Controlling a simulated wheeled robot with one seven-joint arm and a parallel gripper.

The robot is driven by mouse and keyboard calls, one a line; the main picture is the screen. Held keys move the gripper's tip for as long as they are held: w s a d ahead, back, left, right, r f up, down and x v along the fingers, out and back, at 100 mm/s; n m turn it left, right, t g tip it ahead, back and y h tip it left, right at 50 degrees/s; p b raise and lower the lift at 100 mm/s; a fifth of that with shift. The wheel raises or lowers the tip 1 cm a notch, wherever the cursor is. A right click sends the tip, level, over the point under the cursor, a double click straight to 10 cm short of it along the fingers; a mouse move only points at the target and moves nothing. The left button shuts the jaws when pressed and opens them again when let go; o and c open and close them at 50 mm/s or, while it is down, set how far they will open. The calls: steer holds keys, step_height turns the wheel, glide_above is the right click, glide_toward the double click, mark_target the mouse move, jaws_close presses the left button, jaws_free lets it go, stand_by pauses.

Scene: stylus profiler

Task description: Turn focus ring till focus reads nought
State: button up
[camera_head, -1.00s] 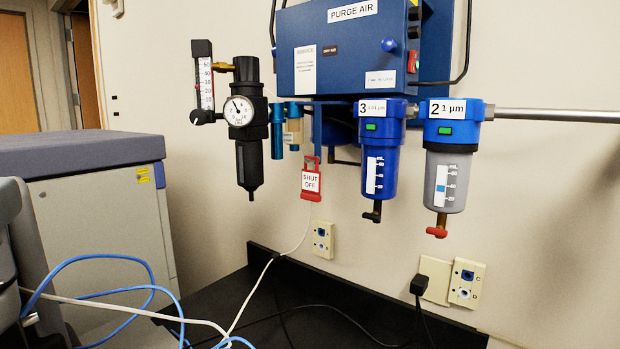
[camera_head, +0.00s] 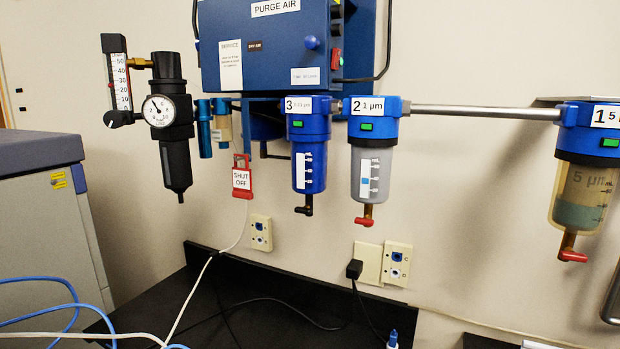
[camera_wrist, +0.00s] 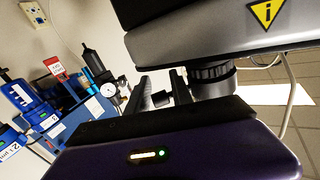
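In the wrist view, a black ribbed ring (camera_wrist: 212,72), which looks like the focus ring, sits against a grey housing (camera_wrist: 200,38) bearing a yellow warning triangle. My gripper (camera_wrist: 161,88) shows two dark fingers with a gap between them. It looks open. The ring is to the right of the right finger, not between the fingers; I cannot tell whether they touch. A small dark piece shows in the gap, too unclear to name. The head view shows neither the ring nor my gripper. No focus reading is visible in either view.
In the head view, a blue purge air box (camera_head: 270,50) hangs on the wall. A grey cabinet (camera_head: 45,220) stands left. Blue cables (camera_head: 75,300) and a white cord lie low.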

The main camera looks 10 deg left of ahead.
jaws_close()
stand_by(1.4)
